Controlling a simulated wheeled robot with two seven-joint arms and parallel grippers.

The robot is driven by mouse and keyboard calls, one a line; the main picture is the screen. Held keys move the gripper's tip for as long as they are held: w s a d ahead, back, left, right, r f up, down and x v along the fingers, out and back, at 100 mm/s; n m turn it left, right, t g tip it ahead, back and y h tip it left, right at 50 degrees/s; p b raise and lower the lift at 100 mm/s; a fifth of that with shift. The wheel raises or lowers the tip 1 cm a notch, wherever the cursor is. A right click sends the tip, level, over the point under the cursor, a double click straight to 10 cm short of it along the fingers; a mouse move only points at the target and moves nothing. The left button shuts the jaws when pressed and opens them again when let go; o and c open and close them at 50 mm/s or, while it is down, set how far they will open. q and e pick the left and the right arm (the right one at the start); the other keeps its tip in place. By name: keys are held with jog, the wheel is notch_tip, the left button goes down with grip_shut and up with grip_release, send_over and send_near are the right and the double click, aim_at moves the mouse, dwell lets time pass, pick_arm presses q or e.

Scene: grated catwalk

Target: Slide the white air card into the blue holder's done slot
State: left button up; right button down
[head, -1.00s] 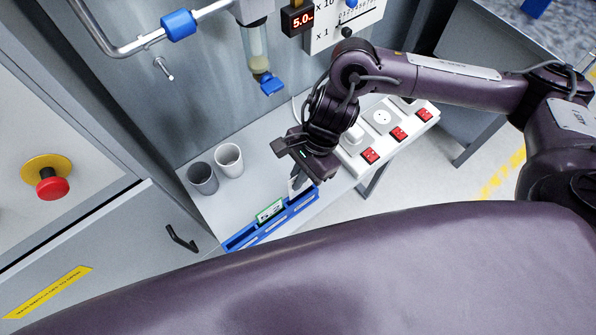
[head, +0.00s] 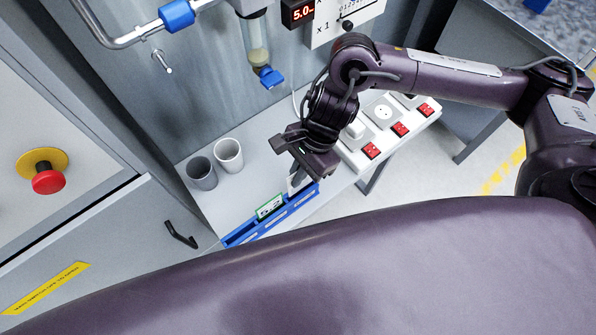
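The blue holder (head: 246,236) lies along the front edge of the grey shelf. A white card with a green border (head: 268,207) stands in its middle part. My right gripper (head: 297,181) points down over the holder's right end. A plain white card (head: 293,186) shows at its fingertips, and the fingers look closed on it. The card's lower edge is at the holder's right part; I cannot tell whether it is inside a slot. The slot labels are too small to read. My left gripper is out of view.
Two cups, grey (head: 202,174) and white (head: 229,155), stand on the shelf left of the gripper. A white power strip (head: 382,112) with red switches lies behind to the right. A blue-valved tube (head: 258,45) hangs above. The shelf between cups and holder is clear.

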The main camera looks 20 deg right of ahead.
aim_at(297, 191)
jog(key=shift+b, duration=0.45)
dwell(0.8)
dwell(0.4)
jog(key=shift+f+b, duration=2.5)
jog(key=shift+b, duration=0.45)
jog(key=c, duration=2.1)
grip_release()
jog(key=o, duration=0.9)
jog(key=shift+r, duration=0.1)
jog(key=shift+r+p, duration=2.2)
jog(key=shift+r, duration=1.8)
